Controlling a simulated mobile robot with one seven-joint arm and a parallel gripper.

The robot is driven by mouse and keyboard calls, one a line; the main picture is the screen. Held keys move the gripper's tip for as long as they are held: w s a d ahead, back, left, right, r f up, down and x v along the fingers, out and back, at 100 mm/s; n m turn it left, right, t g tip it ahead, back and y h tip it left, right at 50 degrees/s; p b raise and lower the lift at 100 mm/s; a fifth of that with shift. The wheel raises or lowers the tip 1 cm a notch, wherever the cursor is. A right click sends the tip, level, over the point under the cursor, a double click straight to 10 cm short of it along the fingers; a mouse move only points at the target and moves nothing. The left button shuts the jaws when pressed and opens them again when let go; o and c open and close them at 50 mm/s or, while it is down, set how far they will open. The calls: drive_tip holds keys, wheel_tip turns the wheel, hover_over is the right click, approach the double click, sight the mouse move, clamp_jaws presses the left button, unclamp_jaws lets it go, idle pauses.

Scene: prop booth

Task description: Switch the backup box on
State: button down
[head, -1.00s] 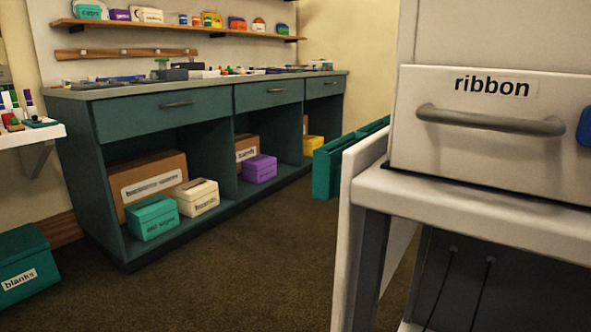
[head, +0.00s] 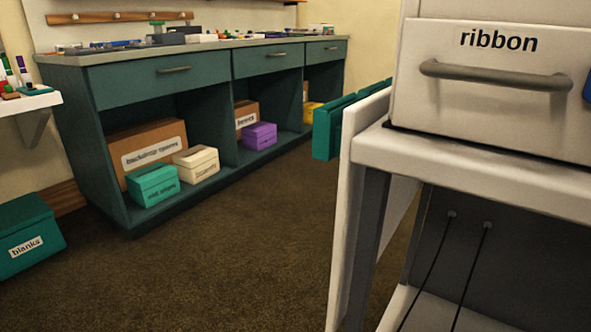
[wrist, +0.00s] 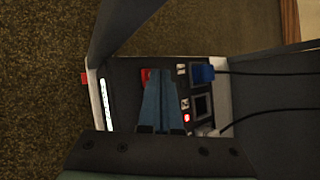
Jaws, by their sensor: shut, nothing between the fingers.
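A dark box (wrist: 125,72), which I take to be the backup box, shows in the wrist view with a bright label strip on its left side, unreadable here. A red part (wrist: 146,74) on its top is partly hidden by my fingers, so its switch position cannot be told. A blue plug (wrist: 202,73) sits at the right side, above a dark square socket (wrist: 203,105). A small red light (wrist: 186,117) glows beside the socket. My gripper (wrist: 163,72) is shut and empty over the box, its tips beside the red part; contact cannot be told. The head view does not show my gripper.
In the head view, a white cabinet with a "ribbon" drawer (head: 500,90) stands at right, above an open bay with two black cords (head: 472,265). A white panel (head: 352,205) edges the bay. A teal counter (head: 180,115) stands at the back left. Brown floor between is clear.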

drive_tip(key=shift+s+r+p, duration=0.1)
drive_tip(key=shift+r+p, duration=0.1)
drive_tip(key=shift+p, duration=0.5)
idle(0.3)
wheel_tip(320, 180, up, 6)
drive_tip(key=p, duration=0.6)
drive_tip(key=shift+r+p, duration=0.1)
drive_tip(key=shift+p, duration=0.25)
